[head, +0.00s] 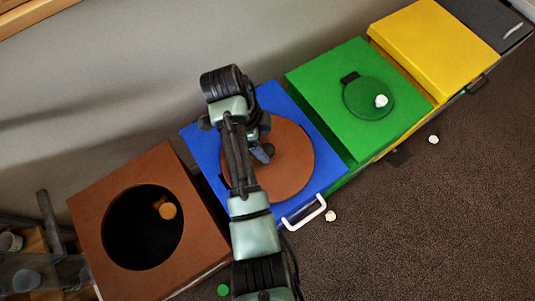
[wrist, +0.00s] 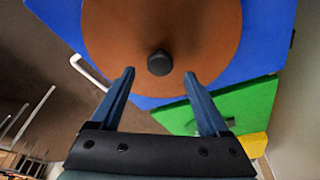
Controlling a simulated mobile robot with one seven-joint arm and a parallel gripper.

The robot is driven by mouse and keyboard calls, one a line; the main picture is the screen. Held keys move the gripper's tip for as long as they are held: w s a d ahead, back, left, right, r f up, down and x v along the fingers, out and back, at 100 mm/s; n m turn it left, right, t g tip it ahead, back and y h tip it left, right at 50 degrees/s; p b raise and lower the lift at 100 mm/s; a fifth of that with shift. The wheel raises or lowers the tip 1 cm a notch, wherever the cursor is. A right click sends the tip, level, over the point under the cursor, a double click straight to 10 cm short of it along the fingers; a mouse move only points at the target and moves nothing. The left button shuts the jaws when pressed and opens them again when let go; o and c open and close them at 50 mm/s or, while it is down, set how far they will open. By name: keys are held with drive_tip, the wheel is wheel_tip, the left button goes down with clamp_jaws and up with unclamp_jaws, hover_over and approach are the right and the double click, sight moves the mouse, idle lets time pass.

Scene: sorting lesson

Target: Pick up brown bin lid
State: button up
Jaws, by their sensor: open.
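The brown bin lid (head: 288,165) is a round brown disc lying on top of the blue bin (head: 202,146). In the wrist view the lid (wrist: 205,40) has a dark round knob (wrist: 160,63) near its middle. My gripper (wrist: 158,78) is open, and its two blue fingers point toward the knob, which shows between and just beyond the fingertips. I cannot tell how far the fingers are from the knob in depth. In the head view my arm covers the left part of the lid, and one blue finger shows over it. The brown bin (head: 187,187) stands open at left with an orange object (head: 167,210) inside.
A green bin (head: 328,75) with a round lid and a white crumpled piece (head: 381,101) stands right of the blue bin, then a yellow bin (head: 435,45). A white handle (head: 304,213) sticks out in front of the blue bin.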

sight(267, 149)
drive_tip(key=x, duration=0.4)
drive_tip(key=shift+a+f, duration=0.1)
drive_tip(key=shift+f, duration=0.35)
drive_tip(key=shift+r, duration=0.1)
clamp_jaws()
